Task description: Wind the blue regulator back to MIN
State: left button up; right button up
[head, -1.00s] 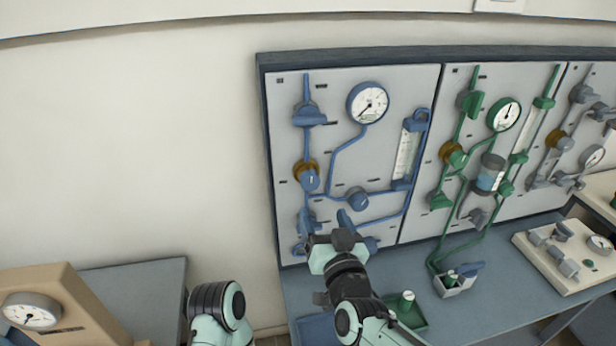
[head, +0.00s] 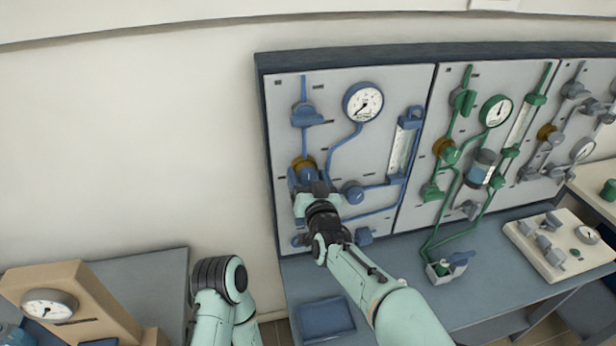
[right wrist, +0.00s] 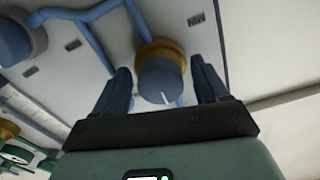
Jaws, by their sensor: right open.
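The blue regulator is a blue knob (right wrist: 160,82) on a brass collar, which also shows in the head view (head: 304,162). It sits on the blue-piped panel. A white pointer line on the knob's face shows in the right wrist view, toward its lower edge. My right gripper (right wrist: 163,88) is open, with one dark finger on each side of the knob. I cannot tell whether the fingers touch it. In the head view the right gripper (head: 308,182) partly hides the knob. My left arm shows at the lower left, but its gripper is not in view.
A round blue-rimmed gauge (head: 363,102) is above the regulator. Another blue knob (head: 352,192) is close to the right of my gripper. A green-piped panel (head: 470,150) stands further right. A blue tray (head: 327,318) lies on the bench below.

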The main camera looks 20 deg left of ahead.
jog(key=c, duration=1.1)
jog(key=shift+o, duration=0.3)
pick_arm(q)
jog(key=shift+s+f, duration=0.1)
